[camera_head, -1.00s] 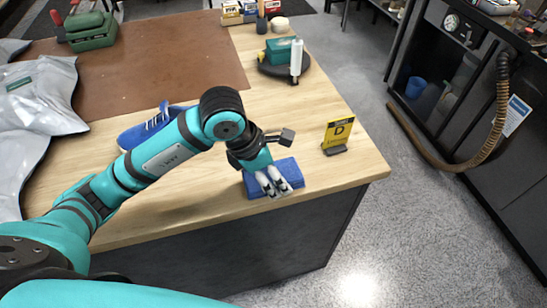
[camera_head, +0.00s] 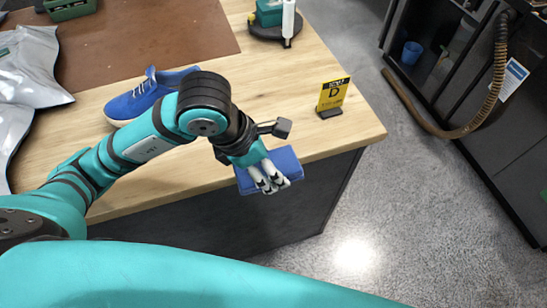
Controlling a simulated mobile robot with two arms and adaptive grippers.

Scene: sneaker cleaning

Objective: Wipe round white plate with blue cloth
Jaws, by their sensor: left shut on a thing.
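The blue cloth (camera_head: 289,160) is a thick, folded rectangular pad at the table's front edge. My left gripper (camera_head: 269,184) is shut on it, with its pale fingers over the cloth's front side. The cloth overlaps the table edge in the picture; I cannot tell how far it is above the tabletop. No round white plate shows in the view. My right gripper is not in view.
A blue sneaker (camera_head: 146,97) lies on the wooden table (camera_head: 300,90) behind my left arm. A yellow "D" sign (camera_head: 333,95) stands right of the cloth. A dark round stand (camera_head: 270,32) with a bottle is farther back. Silvery bags (camera_head: 33,65) lie at left.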

